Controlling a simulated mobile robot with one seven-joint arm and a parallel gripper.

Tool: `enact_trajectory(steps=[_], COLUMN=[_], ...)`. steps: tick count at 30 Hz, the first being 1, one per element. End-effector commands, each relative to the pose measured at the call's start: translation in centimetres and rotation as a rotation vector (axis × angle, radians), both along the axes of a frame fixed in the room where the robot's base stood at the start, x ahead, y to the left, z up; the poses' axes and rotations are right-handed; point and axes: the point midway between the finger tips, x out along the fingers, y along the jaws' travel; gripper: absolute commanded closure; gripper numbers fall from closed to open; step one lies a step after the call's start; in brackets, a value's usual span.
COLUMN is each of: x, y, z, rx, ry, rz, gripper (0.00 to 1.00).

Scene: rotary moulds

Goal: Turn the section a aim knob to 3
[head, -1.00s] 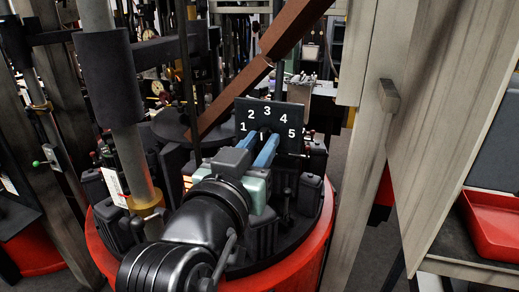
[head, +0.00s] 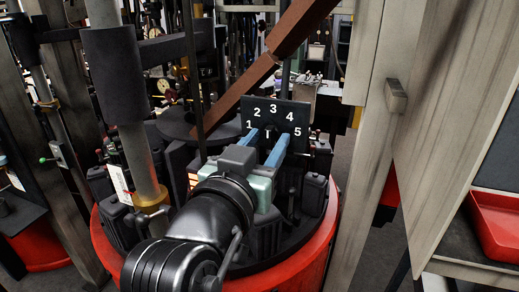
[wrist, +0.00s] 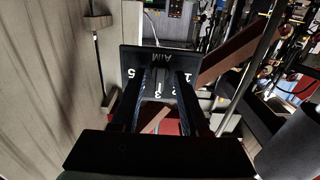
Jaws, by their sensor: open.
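The dark aim dial plate (head: 290,112) stands upright on the red-rimmed round machine, with white numbers 1 to 5 in an arc. In the wrist view the plate (wrist: 158,57) is seen from above and bears the word AIM. My gripper (head: 266,145) is open, its two blue fingers reaching to the plate's lower part, one on each side of the knob's place. A short white mark (head: 268,133) shows between the fingertips below the 3, seeming to point up towards it. The knob's body is mostly hidden. The gripper also shows in the wrist view (wrist: 163,90).
A grey vertical pole (head: 128,110) stands left of my arm, and a brown slanted beam (head: 245,85) passes behind the plate. Dark mould blocks (head: 314,190) crowd the round base. A wooden post (head: 372,150) and a red tray (head: 500,225) are at the right.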

Motion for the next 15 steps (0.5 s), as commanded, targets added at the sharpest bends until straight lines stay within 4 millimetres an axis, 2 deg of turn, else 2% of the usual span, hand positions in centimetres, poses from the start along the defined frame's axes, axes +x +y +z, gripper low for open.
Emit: enact_trajectory(steps=[5,15], x=[-1.7,-9.4], y=[0.7,3.2], z=[-0.2,-0.2], rx=[-0.001,0.001], ry=[-0.002,-0.003], rz=[0.004,0.006], gripper=[0.55,0.55])
